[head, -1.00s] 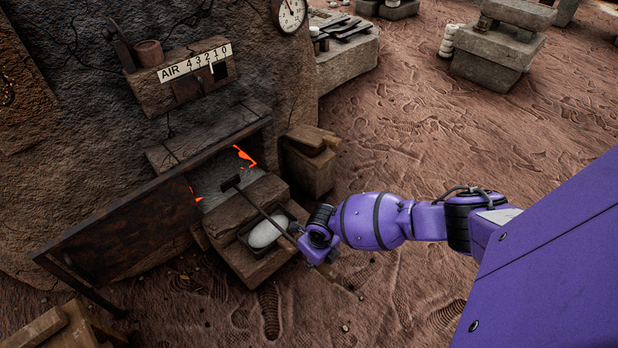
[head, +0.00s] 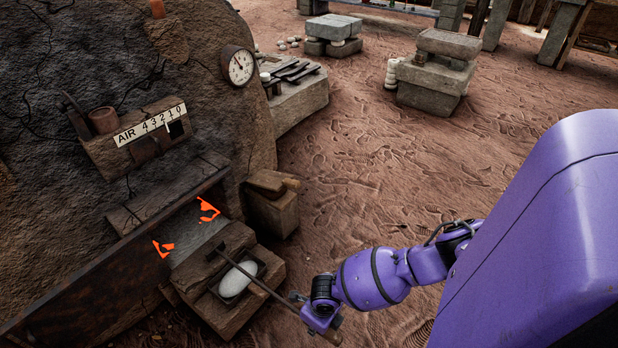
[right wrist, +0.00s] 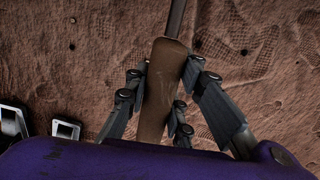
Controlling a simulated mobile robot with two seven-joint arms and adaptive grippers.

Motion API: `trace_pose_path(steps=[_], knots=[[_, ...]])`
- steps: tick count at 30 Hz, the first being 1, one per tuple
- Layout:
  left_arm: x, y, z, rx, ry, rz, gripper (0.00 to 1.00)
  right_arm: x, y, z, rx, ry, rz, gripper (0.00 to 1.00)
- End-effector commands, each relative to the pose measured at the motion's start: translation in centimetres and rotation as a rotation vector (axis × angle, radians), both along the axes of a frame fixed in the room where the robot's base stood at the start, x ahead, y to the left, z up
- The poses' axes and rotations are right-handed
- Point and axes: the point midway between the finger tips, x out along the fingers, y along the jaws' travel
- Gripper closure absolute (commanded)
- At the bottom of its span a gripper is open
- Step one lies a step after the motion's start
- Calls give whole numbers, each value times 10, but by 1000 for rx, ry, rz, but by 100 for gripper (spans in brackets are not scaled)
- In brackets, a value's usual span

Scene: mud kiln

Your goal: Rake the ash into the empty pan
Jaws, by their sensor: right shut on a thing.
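My right gripper (head: 320,316) is shut on the brown wooden handle of a rake (head: 272,292); the handle also shows between the fingers in the right wrist view (right wrist: 160,90). The rake slants up and left over the pan to its dark head, at the sill of the kiln mouth. The dark pan (head: 227,297) sits on the stone step below the mouth and holds a rounded pale heap, apparently ash (head: 236,280). A grey surface (head: 195,245), perhaps ash, shows inside the mouth beside orange glow. My left gripper is out of view.
A dark door panel (head: 100,275) stands open left of the mouth. A ledge with an AIR 43210 plate (head: 150,124) and a round gauge (head: 238,66) are on the kiln wall. A stone block with wood (head: 272,205) stands right of the mouth.

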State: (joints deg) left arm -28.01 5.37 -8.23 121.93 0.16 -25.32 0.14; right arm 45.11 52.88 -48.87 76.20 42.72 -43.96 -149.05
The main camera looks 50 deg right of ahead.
Motion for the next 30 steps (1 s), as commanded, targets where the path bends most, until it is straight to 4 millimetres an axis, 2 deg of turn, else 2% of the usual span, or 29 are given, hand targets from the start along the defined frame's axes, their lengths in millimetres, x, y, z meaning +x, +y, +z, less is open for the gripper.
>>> trace_pose_path(steps=[6, 17, 30], knots=[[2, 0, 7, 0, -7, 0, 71, -15, -2, 2, 1, -4, 2, 100], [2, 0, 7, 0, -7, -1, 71, -16, -2, 2, 1, -3, 1, 100], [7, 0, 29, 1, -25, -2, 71, -16, -3, 32, 1, -4, 2, 100]])
